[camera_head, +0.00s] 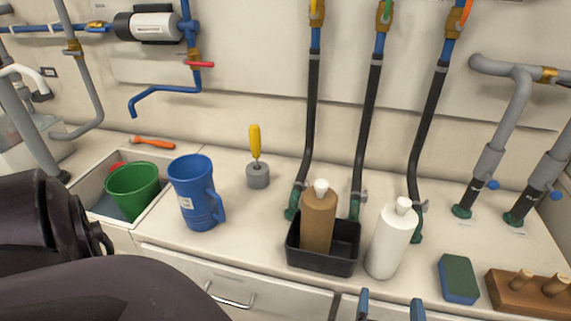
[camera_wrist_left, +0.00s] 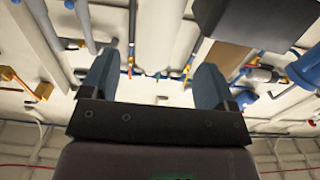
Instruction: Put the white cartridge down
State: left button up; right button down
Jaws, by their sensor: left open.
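The white cartridge (camera_head: 391,240) is a white bottle shape with a narrow cap. It stands on the counter just right of the black tray (camera_head: 322,262), outside it. My left gripper (camera_head: 390,308) is open, its two blue-grey fingertips showing at the bottom edge of the head view, in front of the cartridge. In the left wrist view the white cartridge (camera_wrist_left: 160,35) shows beyond the gap between the open fingers (camera_wrist_left: 157,82). Nothing is held. A brown cartridge (camera_head: 318,220) stands in the black tray. My right gripper is not in view.
A green sponge (camera_head: 458,279) and a wooden block with pegs (camera_head: 530,293) lie to the right. A blue mug (camera_head: 196,195), a yellow-handled tool (camera_head: 256,160) and a green cup (camera_head: 134,189) in a sink are left. Black hoses (camera_head: 368,125) rise behind. The counter between mug and tray is clear.

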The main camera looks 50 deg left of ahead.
pick_arm(q)
jog(key=a+f+m+g+h, duration=0.1)
jog(key=f, duration=0.2)
jog(key=s+a+f+m+g+h, duration=0.1)
jog(key=f, duration=0.2)
jog(key=s+a+f+m+h, duration=0.1)
jog(key=a+f+m, duration=0.1)
jog(key=f, duration=0.1)
jog(key=shift+a+g+h, duration=0.1)
jog(key=shift+g+h, duration=0.3)
jog(key=s+a+f+m+g+h, duration=0.1)
jog(key=s+a+f+m+h, duration=0.1)
jog(key=s+a, duration=0.4)
jog(key=s+a+f+m+g+h, duration=0.1)
jog(key=s+a+f+h, duration=0.3)
jog(key=s, duration=0.5)
notch_tip(320, 180, down, 2)
jog(key=a+m, duration=0.1)
jog(key=a, duration=0.1)
jog(key=shift+s+a+f, duration=0.2)
jog(key=shift+s+a, duration=0.1)
jog(key=shift+a, duration=0.05)
